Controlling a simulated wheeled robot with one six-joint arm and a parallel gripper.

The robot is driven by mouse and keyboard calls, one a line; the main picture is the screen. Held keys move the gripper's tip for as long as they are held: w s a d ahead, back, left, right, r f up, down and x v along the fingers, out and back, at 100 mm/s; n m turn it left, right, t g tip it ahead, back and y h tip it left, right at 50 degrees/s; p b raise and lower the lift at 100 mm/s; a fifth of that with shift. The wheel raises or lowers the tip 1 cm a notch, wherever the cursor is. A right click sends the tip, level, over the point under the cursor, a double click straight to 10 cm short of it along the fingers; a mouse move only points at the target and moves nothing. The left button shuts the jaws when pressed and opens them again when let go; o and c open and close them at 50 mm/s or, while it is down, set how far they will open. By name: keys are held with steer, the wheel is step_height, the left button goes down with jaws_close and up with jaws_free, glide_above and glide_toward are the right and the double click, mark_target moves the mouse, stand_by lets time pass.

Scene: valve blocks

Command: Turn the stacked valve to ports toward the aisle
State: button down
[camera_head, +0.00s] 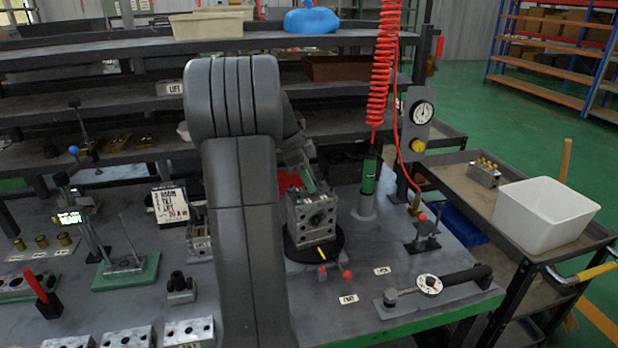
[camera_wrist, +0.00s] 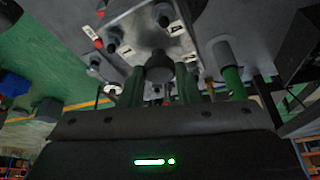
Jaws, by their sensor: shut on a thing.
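The stacked valve (camera_head: 317,217) is a grey metal block with a large round port and bolt holes on the faces toward the head camera. It stands upright on a black round plate (camera_head: 322,250) with a yellow mark at its front. My gripper (camera_head: 308,183) reaches the top back of the block from behind my arm. The exact contact is partly hidden.
A coiled red hose (camera_head: 380,70) hangs over a green-handled tool (camera_head: 370,176) right of the valve. A dial gauge tool (camera_head: 430,285) lies at the front right. A white bin (camera_head: 545,215) stands on a cart at right. Several metal blocks line the front left.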

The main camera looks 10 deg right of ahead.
steer(key=shift+r+m, duration=0.1)
steer(key=shift+m, duration=0.5)
steer(key=shift+w+g, duration=0.1)
steer(key=shift+g, duration=0.2)
steer(key=c, duration=1.1)
jaws_free()
steer(key=p+v, duration=0.1)
steer(key=v, duration=1.2)
steer(key=shift+r, duration=0.4)
steer(key=shift+f, duration=0.1)
steer(key=x, duration=1.3)
steer(key=shift+f+b, duration=0.35)
steer(key=shift+f, duration=0.05)
